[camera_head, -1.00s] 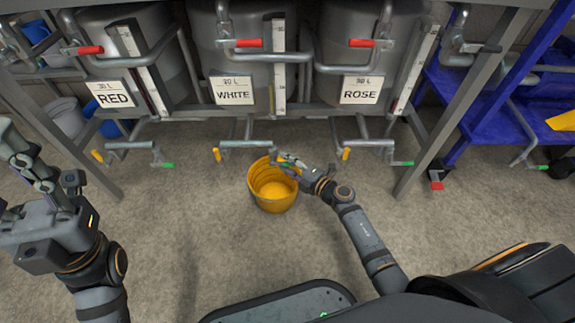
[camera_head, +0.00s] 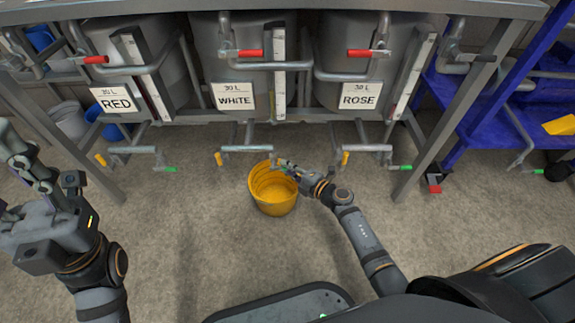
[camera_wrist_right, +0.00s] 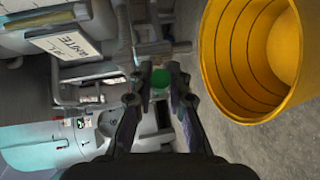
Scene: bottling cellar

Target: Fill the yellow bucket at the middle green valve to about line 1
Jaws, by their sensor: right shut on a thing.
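The yellow bucket (camera_head: 272,202) stands upright on the floor below the WHITE tank's outlet pipe (camera_head: 245,149). It also shows at the right of the right wrist view (camera_wrist_right: 222,75). Ring lines run round its inner wall; I see no liquid in it. My right gripper (camera_head: 284,165) is beside the bucket's upper right rim, at the right end of that pipe. It is shut on the middle green valve (camera_wrist_right: 160,79), whose green end shows between the fingertips in the right wrist view. My left gripper (camera_head: 40,180) is raised at the far left, away from the bucket; its jaw opening is unclear.
Green valves also show under the RED tank (camera_head: 170,169) and the ROSE tank (camera_head: 406,167). Yellow handles and red-handled valves (camera_head: 248,54) are on the pipework. A blue rack (camera_head: 480,110) stands at the right. The floor in front of the bucket is clear.

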